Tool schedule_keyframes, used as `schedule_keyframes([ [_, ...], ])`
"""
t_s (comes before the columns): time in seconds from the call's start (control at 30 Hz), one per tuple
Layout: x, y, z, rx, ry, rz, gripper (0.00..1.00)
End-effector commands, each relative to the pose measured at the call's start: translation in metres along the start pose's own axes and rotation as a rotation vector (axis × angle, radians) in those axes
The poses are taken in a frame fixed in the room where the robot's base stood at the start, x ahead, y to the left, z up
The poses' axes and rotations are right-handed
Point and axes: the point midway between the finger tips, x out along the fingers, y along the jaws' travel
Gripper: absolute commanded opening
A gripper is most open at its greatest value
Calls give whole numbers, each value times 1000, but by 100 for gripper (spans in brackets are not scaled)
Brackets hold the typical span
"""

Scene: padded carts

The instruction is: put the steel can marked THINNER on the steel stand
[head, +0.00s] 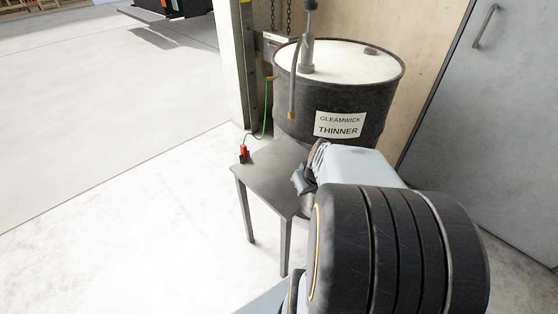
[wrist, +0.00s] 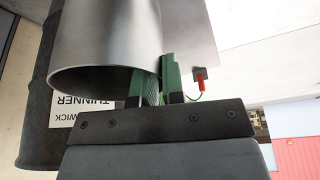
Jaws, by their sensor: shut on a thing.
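A plain steel can (wrist: 105,50) with an open round rim fills the upper left of the wrist view. No marking shows on the side in view. My gripper (wrist: 160,78), with green finger pads, is shut on the can's wall near the rim. In the head view my arm hides most of the gripper, and I cannot make out the can clearly. The steel stand (head: 262,168) is a grey flat-topped table just in front of the drum. Its top also shows beyond the can in the wrist view (wrist: 190,35). I cannot tell whether the can touches it.
A dark drum (head: 345,98) labelled GLEAMWICK THINNER, with a pump and hose on top, stands behind the stand. A red clamp (head: 244,153) on a green cable is at the stand's left edge. A grey cabinet (head: 495,120) is at right. Open floor lies to the left.

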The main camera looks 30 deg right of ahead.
Motion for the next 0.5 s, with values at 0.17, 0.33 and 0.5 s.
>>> schedule_keyframes([
  [0.17,13,-3,-30,-9,-2,-4,0],
  [0.33,30,-4,-72,-9,-2,-3,0],
  [0.5,42,-5,-107,-6,0,-2,0],
])
